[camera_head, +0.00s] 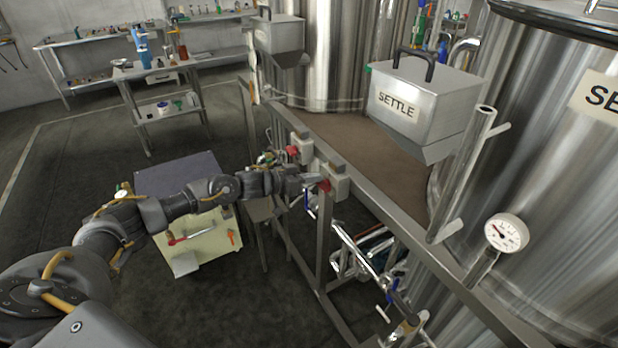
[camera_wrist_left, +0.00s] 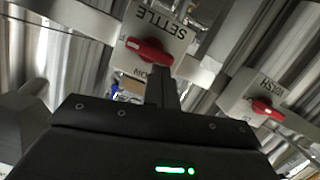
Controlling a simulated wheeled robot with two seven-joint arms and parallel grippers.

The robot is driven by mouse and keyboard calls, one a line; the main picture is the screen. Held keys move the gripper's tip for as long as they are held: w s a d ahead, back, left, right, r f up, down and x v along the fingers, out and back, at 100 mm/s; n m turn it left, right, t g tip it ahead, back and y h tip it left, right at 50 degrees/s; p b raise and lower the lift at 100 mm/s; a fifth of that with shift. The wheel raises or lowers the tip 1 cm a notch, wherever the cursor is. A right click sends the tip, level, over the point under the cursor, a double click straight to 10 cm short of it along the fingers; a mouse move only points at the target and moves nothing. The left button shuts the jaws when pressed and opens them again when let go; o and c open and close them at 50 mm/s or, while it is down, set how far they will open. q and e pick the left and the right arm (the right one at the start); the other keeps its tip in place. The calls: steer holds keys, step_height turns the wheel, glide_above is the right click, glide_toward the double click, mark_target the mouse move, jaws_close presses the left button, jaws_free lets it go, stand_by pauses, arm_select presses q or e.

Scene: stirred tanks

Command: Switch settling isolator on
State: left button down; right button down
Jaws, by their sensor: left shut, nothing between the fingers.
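The settling isolator is a pale box (camera_wrist_left: 158,32) marked SETTLE, which reads upside down in the left wrist view. Its red handle (camera_wrist_left: 148,51) lies across the picture, slightly tilted, with "ON" printed below it. In the head view the box (camera_head: 337,184) is on the frame rail with its red handle (camera_head: 325,185) facing my arm. My left gripper (camera_head: 313,181) is shut and empty, its fingertips (camera_wrist_left: 163,76) close to the handle's right end. Whether they touch it I cannot tell. My right gripper is not in view.
A second box marked WASH (camera_wrist_left: 262,98), with a red handle, sits beside it. A steel hopper marked SETTLE (camera_head: 425,97), tall steel tanks and a gauge (camera_head: 506,233) stand right. Pipes and valves are below the rail. A cream cabinet (camera_head: 203,240) stands under my arm.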

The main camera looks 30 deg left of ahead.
arm_select(q)
steer(key=shift+f, duration=0.1)
steer(key=shift+w+n, duration=0.1)
steer(key=shift+n, duration=0.3)
steer(key=shift+a+f+n+p, duration=0.1)
steer(key=shift+f+n+p, duration=0.05)
steer(key=shift+n+p, duration=0.2)
steer(key=shift+f+n+h, duration=0.1)
steer(key=shift+n+h, duration=0.15)
steer(key=shift+h, duration=0.05)
steer(key=shift+w+a+f+n+g+h+p, duration=0.15)
steer(key=shift+f+n+h, duration=0.15)
steer(key=shift+n, duration=0.5)
steer(key=shift+a+f+n+g+h+p, duration=0.15)
steer(key=shift+n+h, duration=0.25)
steer(key=shift+n, duration=0.4)
steer(key=shift+f+n+h, duration=0.3)
steer(key=shift+n, duration=0.5)
steer(key=shift+f+n+h, duration=0.3)
steer(key=shift+n, duration=0.8)
steer(key=shift+d+f+n+h+b, duration=0.15)
steer(key=shift+f+n+h, duration=0.1)
steer(key=shift+n, duration=0.6)
steer(key=shift+f+n+h+b, duration=0.15)
steer(key=shift+f+n, duration=0.1)
steer(key=shift+n, duration=0.6)
